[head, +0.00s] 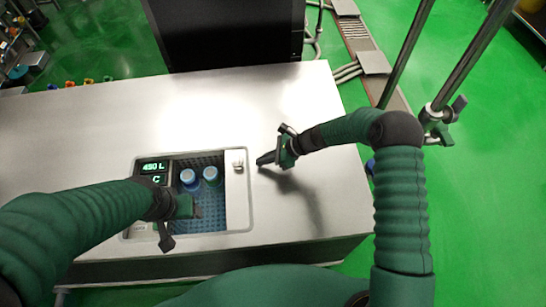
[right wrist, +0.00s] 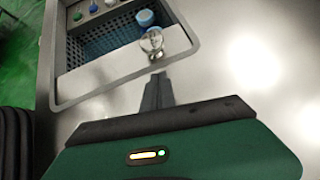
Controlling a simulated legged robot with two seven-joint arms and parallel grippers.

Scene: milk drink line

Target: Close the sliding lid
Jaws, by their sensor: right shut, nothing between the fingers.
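The sliding lid (head: 237,205) is a pale panel at the right end of the recessed bin (head: 247,225) in the metal counter. Most of the bin is uncovered.
Two blue-capped bottles (head: 189,178) (head: 210,174) stand in the bin's blue perforated tray (head: 212,217). A display panel (head: 154,167) is at the bin's left. A black box-like unit (head: 225,35) stands at the counter's back. The counter (head: 300,100) right of the bin is clear.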

